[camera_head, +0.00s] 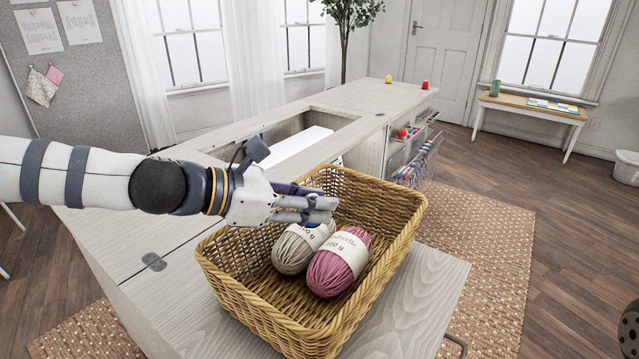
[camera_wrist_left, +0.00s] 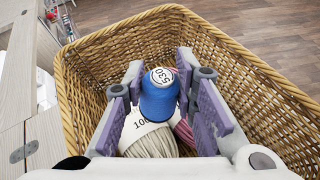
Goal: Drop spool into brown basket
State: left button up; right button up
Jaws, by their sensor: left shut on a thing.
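My left gripper (camera_head: 318,203) is over the brown wicker basket (camera_head: 256,307) in the head view. In the left wrist view, the gripper (camera_wrist_left: 160,97) is shut on a blue spool (camera_wrist_left: 159,101) with a white top marked 530. The spool is between the purple pads, above the yarn in the basket (camera_wrist_left: 80,92). A beige yarn ball (camera_head: 291,254) and a pink yarn ball (camera_head: 334,272) lie in the basket. My right gripper is not in view.
The basket stands on the wooden sewing cabinet (camera_head: 170,300). A cabinet opening (camera_head: 290,135) is behind it. A yellow spool (camera_head: 388,79) and a red spool (camera_head: 425,85) stand at the far end. The basket's back part is free of yarn.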

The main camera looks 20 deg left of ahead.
pick_arm(q)
jog(key=shift+f, duration=0.65)
jog(key=shift+r, duration=0.15)
jog(key=o, duration=1.1)
jog(key=shift+d, duration=0.1)
notch_tip(320, 180, up, 10)
jog(key=shift+r, duration=0.1)
